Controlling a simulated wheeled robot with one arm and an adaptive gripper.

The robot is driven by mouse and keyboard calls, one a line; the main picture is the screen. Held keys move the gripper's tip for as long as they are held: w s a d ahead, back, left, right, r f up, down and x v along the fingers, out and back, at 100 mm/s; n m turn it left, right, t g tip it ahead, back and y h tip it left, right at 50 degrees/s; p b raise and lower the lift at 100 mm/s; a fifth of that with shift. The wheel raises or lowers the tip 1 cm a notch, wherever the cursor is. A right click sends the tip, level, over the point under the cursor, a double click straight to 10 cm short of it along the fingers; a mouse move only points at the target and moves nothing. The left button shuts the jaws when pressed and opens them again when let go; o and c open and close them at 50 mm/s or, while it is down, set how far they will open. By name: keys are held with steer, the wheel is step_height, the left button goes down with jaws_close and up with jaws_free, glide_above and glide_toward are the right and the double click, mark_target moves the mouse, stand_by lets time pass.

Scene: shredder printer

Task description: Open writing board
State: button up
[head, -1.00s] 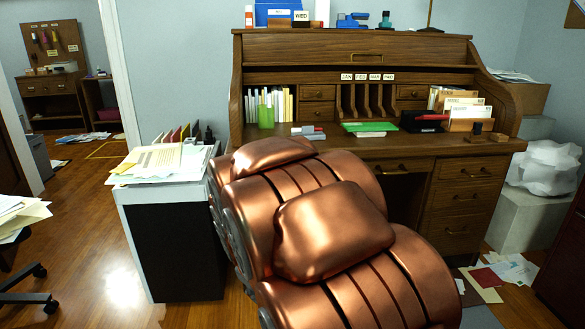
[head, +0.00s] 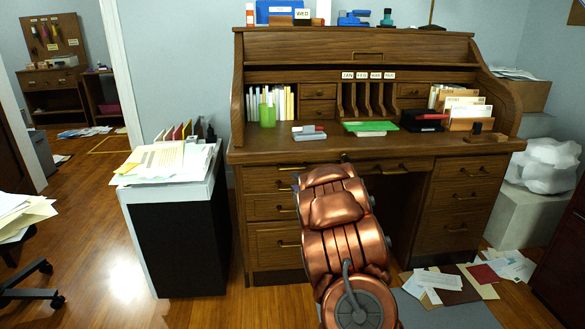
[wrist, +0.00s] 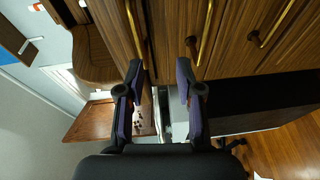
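The wooden roll-top desk (head: 262,157) stands against the back wall with its roll-top raised. Brass handles show on its front just under the desktop, one at the left (head: 291,167) and one right of my arm (head: 405,168). No board stands out from the desk front, and I cannot single out the writing board's edge. In the wrist view my gripper (wrist: 161,72) is open and empty, its two dark fingers pointing at the wooden front. A long brass handle (wrist: 138,30) lies ahead near the left finger.
A white-and-black cabinet (head: 172,240) topped with papers stands left of the desk. Papers (head: 440,282) lie on the floor at the right. A green item (head: 371,127) and a stapler-like item (head: 308,132) lie on the desktop. Open floor lies at the front left.

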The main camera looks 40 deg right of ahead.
mark_target(293, 169)
steer(key=shift+w+d+r+n+t+y+b, duration=0.1)
steer(key=shift+w+d+r+n+t+y, duration=0.2)
steer(key=shift+w+d+n+t, duration=0.5)
steer(key=shift+w+d+r+n+t+y+b, duration=0.15)
steer(key=shift+w+d+r+n+t, duration=0.2)
steer(key=shift+w, duration=0.8)
steer(key=shift+w+d+r+n+t+y+b, duration=0.1)
steer(key=shift+w+d+r+n+t+y, duration=0.25)
steer(key=shift+w+d, duration=0.5)
steer(key=shift+w+a, duration=0.15)
steer(key=shift+a, duration=0.05)
steer(key=shift+c, duration=0.3)
jaws_close()
